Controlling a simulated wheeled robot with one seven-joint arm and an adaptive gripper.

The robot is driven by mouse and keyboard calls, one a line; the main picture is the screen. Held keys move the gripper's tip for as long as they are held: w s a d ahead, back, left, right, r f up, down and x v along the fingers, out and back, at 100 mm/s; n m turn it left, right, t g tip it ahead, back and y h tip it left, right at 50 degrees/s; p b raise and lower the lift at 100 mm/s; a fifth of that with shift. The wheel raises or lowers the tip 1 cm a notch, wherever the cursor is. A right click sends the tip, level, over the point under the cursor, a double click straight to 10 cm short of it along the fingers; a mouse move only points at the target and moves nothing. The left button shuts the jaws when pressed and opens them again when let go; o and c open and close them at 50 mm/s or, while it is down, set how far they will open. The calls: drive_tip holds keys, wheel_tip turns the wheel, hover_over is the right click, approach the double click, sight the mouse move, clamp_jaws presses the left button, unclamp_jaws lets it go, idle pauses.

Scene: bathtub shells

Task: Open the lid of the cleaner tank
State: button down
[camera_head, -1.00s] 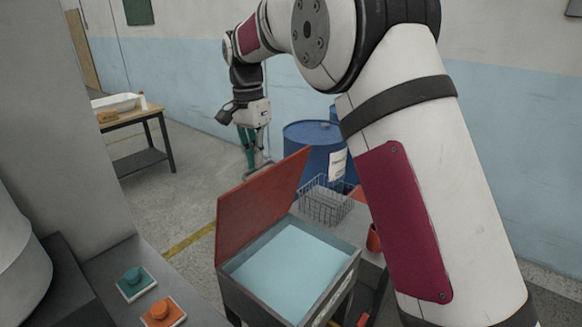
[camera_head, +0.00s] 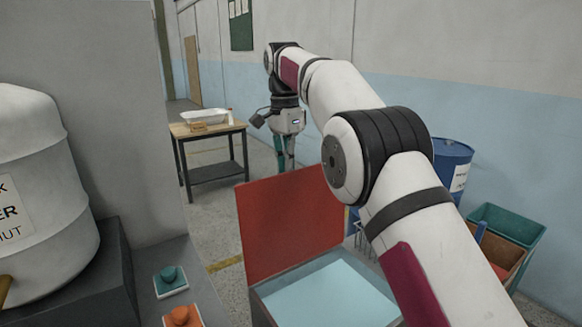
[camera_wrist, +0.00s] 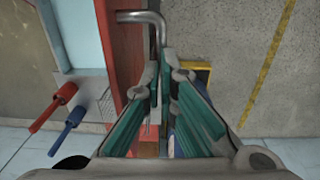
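The cleaner tank (camera_head: 262,294) stands low in the head view, with light blue liquid in it. My gripper (camera_head: 285,168) is just beyond the middle of the lid's top edge, which hides the fingertips' contact in that view. In the wrist view, the lid (camera_wrist: 122,70) is seen nearly edge-on, with a grey bent handle (camera_wrist: 140,16) sticking out from it. My gripper (camera_wrist: 162,65) has its teal-padded fingers drawn close together at the handle's bar and appears shut on it.
A white drum (camera_head: 40,200) and a counter with a teal button (camera_head: 170,280) and an orange button (camera_head: 183,317) are at left. A wooden table (camera_head: 210,130) stands behind. A blue barrel (camera_head: 450,165) and bins (camera_head: 505,235) are at right. Floor left of the lid is clear.

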wheel_tip(320, 180, down, 3)
drive_tip(key=shift+s+r+g, duration=0.1)
drive_tip(key=shift+r+g, duration=0.1)
drive_tip(key=shift+g, duration=0.2)
drive_tip(key=c, duration=1.7)
unclamp_jaws()
drive_tip(key=shift+f, duration=0.1)
drive_tip(key=shift+r, duration=0.2)
